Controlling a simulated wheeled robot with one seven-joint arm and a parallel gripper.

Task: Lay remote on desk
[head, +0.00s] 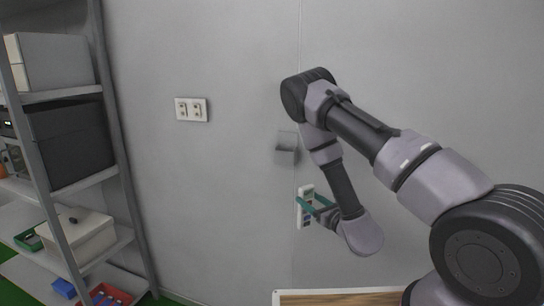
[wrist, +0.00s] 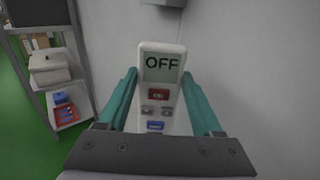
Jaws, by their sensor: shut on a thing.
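The white remote (head: 305,207) is upright in front of the grey wall in the head view. In the wrist view the remote (wrist: 160,92) shows its face with an OFF display, red and blue buttons and small grey keys. The teal fingers of my gripper (wrist: 160,82) are shut on it, one along each side. My gripper (head: 318,204) also shows in the head view, at the end of the bent arm. A light-edged wooden top (head: 340,299), likely the desk, shows at the bottom edge of the head view, lower than the remote; most of it is out of frame.
A small grey wall holder (head: 286,141) is above the remote. A wall switch plate (head: 191,109) is to its left. A metal shelf rack (head: 121,170) at the left holds boxes and bins (head: 77,238). Green floor shows below it. The air between remote and wooden top looks clear.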

